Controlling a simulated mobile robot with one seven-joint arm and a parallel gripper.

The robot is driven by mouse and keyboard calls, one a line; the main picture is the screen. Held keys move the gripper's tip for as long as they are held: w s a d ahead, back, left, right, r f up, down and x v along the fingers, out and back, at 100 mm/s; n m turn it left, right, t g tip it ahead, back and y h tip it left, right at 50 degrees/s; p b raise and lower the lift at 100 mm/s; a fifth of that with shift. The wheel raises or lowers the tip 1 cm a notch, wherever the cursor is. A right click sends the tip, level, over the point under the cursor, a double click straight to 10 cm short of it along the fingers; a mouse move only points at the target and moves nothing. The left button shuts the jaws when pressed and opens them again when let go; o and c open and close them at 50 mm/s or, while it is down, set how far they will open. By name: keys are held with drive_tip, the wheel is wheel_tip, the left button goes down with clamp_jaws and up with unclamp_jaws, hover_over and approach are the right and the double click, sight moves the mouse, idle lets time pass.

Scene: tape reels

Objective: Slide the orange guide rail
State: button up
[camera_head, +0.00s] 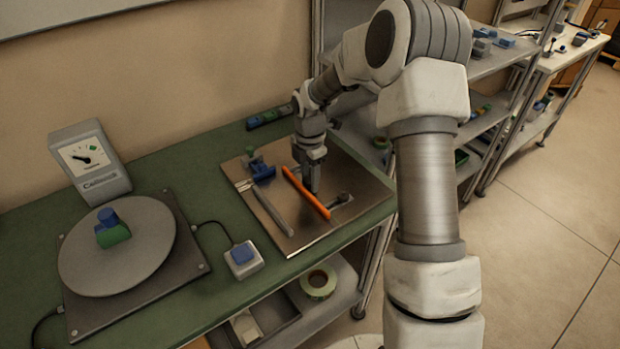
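The orange guide rail (303,191) is a thin straight bar lying across a metal plate (294,243) on the green workbench. My gripper (314,190) points down at the plate, just right of the rail and very close to it. I cannot tell whether it touches the rail. The fingers look close together, but their gap is not clear from this angle. A grey bar (271,210) lies roughly parallel to the rail on its left. A blue clamp-like part (262,168) sits at the plate's back left.
A round grey turntable (120,262) carries a green and blue piece. A dial gauge box (90,160) stands behind it. A blue-topped button box (243,258) sits left of the plate. A small dark knob (344,197) is right of the rail. Shelves stand behind my arm.

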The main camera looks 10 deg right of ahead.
clamp_jaws()
idle(1.0)
